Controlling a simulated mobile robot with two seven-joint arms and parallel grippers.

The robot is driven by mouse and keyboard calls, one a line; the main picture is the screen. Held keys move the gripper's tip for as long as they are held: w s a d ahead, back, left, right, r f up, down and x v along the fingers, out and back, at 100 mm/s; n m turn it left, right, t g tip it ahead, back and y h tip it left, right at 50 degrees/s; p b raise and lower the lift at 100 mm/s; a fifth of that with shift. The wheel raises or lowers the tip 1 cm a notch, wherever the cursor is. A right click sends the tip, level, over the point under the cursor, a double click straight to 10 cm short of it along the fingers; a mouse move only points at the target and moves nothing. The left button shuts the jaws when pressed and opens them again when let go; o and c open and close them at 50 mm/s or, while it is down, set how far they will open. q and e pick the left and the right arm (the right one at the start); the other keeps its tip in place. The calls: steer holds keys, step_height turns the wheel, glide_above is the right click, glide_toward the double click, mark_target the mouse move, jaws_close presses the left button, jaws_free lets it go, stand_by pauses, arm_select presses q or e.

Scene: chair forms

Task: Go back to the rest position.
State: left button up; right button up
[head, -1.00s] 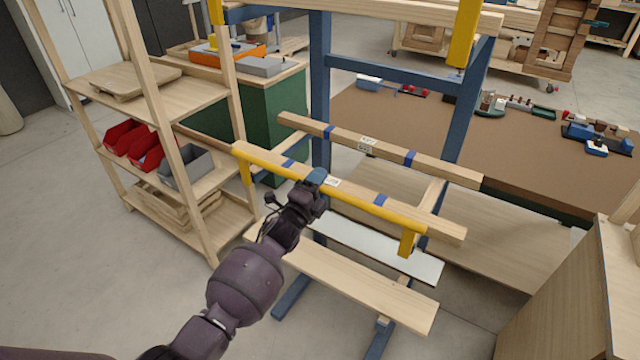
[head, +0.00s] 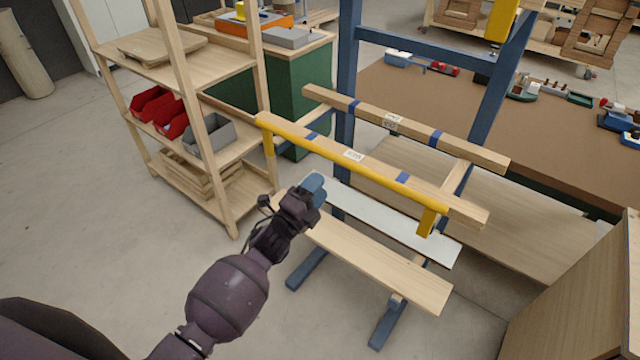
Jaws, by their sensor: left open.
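My left gripper (head: 314,188) is in the middle of the head view, its arm coming in from the lower left. It is open, with nothing seen in it, in front of and below the yellow-edged wooden bar (head: 345,160) of the rack. In the picture it overlaps the left end of the white shelf board (head: 400,225); whether it touches anything I cannot tell. My right gripper is not in view.
The blue-framed rack (head: 347,100) also holds a rear wooden bar (head: 460,147) and a low plank (head: 385,265). A wooden shelf unit (head: 225,190) with red bins (head: 160,108) stands left. A wooden panel (head: 570,300) is at lower right. Floor at left is clear.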

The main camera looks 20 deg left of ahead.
arm_select(q)
steer(key=s+a+f+n+g+y, duration=0.2)
steer(key=s+a+f+n, duration=0.1)
steer(key=s+n, duration=0.4)
steer(key=s+a+f+n+g+y, duration=0.2)
steer(key=s+f+n, duration=0.4)
steer(key=s, duration=0.5)
steer(key=s+a+f+n+g+y, duration=0.3)
steer(key=s+a+f+n, duration=0.1)
steer(key=s+n, duration=0.4)
steer(key=shift+s+a+f+g, duration=0.25)
steer(key=shift+s+a+g, duration=0.05)
steer(key=shift+s+a, duration=0.35)
